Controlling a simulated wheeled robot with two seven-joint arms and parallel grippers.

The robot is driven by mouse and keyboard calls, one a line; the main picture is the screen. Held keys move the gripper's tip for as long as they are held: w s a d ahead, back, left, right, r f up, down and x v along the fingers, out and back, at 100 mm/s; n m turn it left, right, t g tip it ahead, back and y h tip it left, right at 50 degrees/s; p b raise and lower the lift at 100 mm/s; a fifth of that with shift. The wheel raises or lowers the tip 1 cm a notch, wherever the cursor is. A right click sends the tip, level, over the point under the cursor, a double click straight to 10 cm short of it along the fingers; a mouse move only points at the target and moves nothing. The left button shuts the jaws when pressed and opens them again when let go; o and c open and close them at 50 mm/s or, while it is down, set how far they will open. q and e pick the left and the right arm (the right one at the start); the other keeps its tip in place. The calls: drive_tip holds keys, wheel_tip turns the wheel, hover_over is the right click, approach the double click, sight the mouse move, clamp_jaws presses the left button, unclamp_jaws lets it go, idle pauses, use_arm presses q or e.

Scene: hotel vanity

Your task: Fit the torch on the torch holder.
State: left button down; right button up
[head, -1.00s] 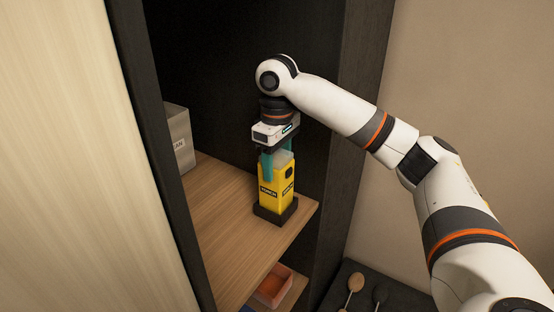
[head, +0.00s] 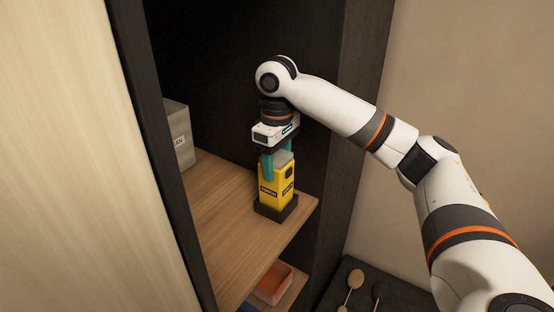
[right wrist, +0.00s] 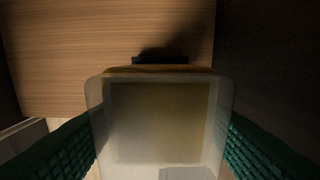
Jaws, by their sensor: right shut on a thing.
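The yellow torch (head: 276,190) stands upright in the black torch holder (head: 275,211) on the wooden shelf, near its right front corner. Its lower end is inside the holder's rim; how deep it sits I cannot tell. My right gripper (head: 278,164) comes down from above, its teal fingers shut on the torch's top. In the right wrist view the torch's pale, translucent top (right wrist: 160,125) fills the middle between the two green finger pads, and a dark bit of the holder (right wrist: 160,60) shows beyond it. My left gripper is not in view.
A grey bin (head: 178,135) stands on the shelf (head: 215,212) at the left. The cabinet's dark side wall is close to the right of the torch. An orange tray (head: 273,283) lies on a lower shelf. Brushes (head: 355,279) lie on a dark surface at lower right.

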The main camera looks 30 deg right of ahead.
drive_tip(key=shift+f, duration=0.35)
drive_tip(key=o, duration=1.5)
wheel_tip(320, 180, up, 12)
drive_tip(key=shift+f, duration=0.1)
